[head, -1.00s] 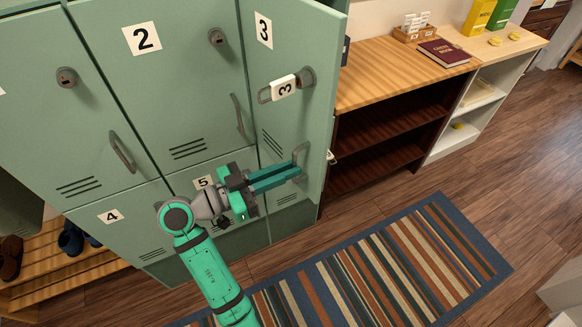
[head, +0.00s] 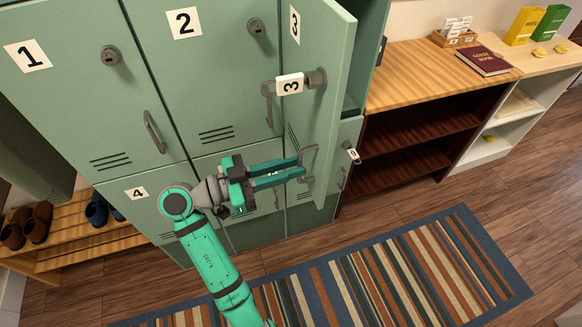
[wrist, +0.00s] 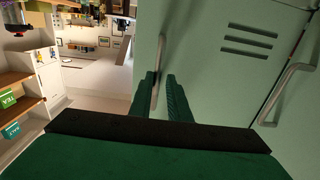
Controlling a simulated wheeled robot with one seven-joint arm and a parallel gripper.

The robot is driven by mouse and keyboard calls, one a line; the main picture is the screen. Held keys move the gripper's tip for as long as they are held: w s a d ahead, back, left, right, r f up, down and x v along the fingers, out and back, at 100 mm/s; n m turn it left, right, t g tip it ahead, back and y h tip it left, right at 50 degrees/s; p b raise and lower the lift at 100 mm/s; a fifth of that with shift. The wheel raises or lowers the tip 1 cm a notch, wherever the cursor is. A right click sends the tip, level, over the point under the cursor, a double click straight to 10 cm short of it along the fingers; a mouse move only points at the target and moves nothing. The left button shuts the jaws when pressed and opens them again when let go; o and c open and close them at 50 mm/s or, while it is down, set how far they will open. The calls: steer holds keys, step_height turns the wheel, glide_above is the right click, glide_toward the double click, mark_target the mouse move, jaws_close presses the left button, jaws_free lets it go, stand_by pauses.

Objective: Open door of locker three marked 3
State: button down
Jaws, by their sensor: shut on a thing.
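The green door of locker three (head: 318,115) stands ajar, its right edge swung out from the locker body and a dark gap behind it. It bears a "3" label and a key with a white "3" tag (head: 290,85) in its lock. My gripper (head: 301,169) is shut on the door's grey handle (head: 309,162), low on the door. In the wrist view, the two teal fingers (wrist: 165,97) close around the handle bar (wrist: 158,65), beside the door's vent slots.
Locker doors one (head: 75,80) and two (head: 190,70) are shut to the left. A wooden shelf unit (head: 425,75) stands right of the lockers, with a tagged key (head: 353,154) beside it. A striped rug (head: 400,265) lies on the floor in front.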

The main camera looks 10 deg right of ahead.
steer(key=shift+w+a+r+t, duration=0.1)
steer(key=shift+w+a+t, duration=0.2)
steer(key=shift+w, duration=0.25)
steer(key=c, duration=1.8)
jaws_free()
steer(key=shift+w, duration=0.15)
steer(key=shift+c, duration=0.2)
steer(key=shift+d, duration=0.15)
steer(key=shift+s, duration=0.2)
steer(key=s+a, duration=0.1)
steer(key=a, duration=0.9)
steer(key=shift+s+a, duration=0.25)
steer(key=shift+s, duration=0.05)
